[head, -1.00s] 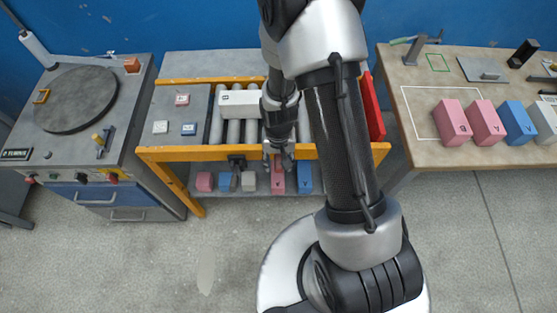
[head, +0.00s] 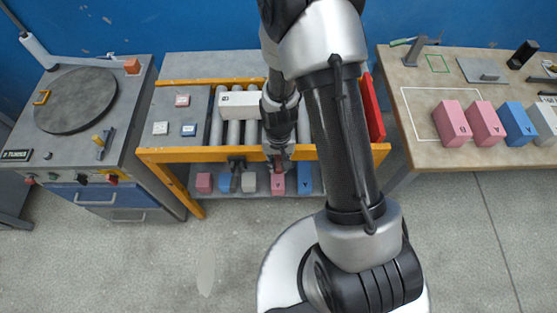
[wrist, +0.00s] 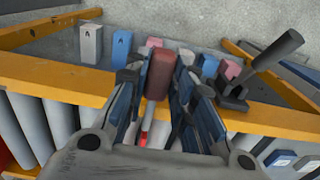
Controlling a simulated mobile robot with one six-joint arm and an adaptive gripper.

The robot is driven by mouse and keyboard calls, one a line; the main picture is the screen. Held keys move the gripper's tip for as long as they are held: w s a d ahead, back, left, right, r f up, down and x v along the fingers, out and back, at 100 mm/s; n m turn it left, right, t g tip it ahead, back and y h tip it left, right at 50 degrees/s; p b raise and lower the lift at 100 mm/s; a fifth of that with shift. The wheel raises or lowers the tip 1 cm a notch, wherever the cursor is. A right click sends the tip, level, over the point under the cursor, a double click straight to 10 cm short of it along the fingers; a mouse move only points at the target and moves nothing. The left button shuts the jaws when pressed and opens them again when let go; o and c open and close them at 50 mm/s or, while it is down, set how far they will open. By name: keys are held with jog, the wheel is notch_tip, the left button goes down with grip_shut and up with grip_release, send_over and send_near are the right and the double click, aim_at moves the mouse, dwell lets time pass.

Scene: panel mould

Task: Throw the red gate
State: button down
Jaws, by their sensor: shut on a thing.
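My gripper (wrist: 157,85) is shut on a dark red handle (wrist: 160,72), which stands up between its fingers in the wrist view. In the head view my gripper (head: 278,158) is at the front orange rail of the roller table, and the handle is mostly hidden there. A thin red strip (wrist: 146,132) shows below between the fingers; I cannot tell what it joins. A red panel (head: 373,106) stands at the right end of the rollers, partly behind my arm. I cannot tell whether the handle is linked to it.
A black lever (wrist: 268,65) is on the same rail (wrist: 55,78), beside my gripper. A white box (head: 240,104) lies on the rollers. Several coloured blocks (head: 249,182) sit on the lower shelf. A turntable bench (head: 78,100) stands left, a block table (head: 450,75) right.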

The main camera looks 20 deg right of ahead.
jog(key=shift+f, duration=0.1)
notch_tip(320, 180, down, 5)
jog(key=b, duration=0.4)
jog(key=shift+f, duration=0.2)
jog(key=shift+s+r, duration=0.1)
jog(key=c, duration=1.4)
grip_release()
jog(key=shift+o, duration=0.2)
jog(key=shift+r, duration=0.1)
notch_tip(320, 180, up, 12)
jog(key=shift+f, duration=0.1)
